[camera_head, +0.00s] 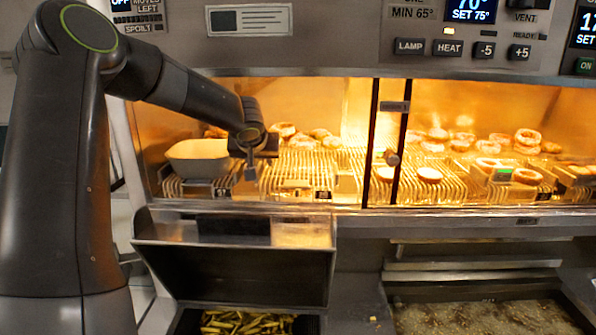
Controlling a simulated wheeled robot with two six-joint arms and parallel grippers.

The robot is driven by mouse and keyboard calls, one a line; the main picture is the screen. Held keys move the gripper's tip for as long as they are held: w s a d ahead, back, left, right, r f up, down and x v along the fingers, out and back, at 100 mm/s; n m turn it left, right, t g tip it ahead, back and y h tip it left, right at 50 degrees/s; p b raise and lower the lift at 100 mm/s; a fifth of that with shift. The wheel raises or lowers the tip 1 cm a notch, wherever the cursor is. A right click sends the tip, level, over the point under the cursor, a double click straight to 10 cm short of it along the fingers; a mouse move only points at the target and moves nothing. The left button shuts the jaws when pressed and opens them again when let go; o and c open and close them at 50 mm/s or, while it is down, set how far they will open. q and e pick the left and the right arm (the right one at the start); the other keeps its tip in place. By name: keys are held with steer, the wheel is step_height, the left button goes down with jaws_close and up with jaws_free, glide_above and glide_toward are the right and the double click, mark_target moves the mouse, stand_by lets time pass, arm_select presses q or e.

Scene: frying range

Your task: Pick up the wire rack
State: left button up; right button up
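My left arm comes in from the left, and its gripper (251,170) points down inside the left bay of the lit warming cabinet. Its fingers are small and seen edge-on, so I cannot tell whether they are open or shut. A ribbed wire rack (305,168) lies on the cabinet floor there, just right of and below the gripper. I cannot tell whether they touch. Similar wire racks run along the right bay (450,185), with round food on and behind them. My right gripper is not in view.
A beige tub (197,158) stands left of the gripper. A dark upright post (376,140) divides the bays. The control panel (455,35) overhangs the opening. Below are a steel hopper (235,262), cut fries (245,323) and a fryer vat of oil (485,317).

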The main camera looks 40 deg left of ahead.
arm_select(q)
steer(key=shift+w+f, duration=0.1)
steer(key=shift+f, duration=0.05)
jaws_close()
steer(key=shift+a, duration=0.15)
stand_by(0.5)
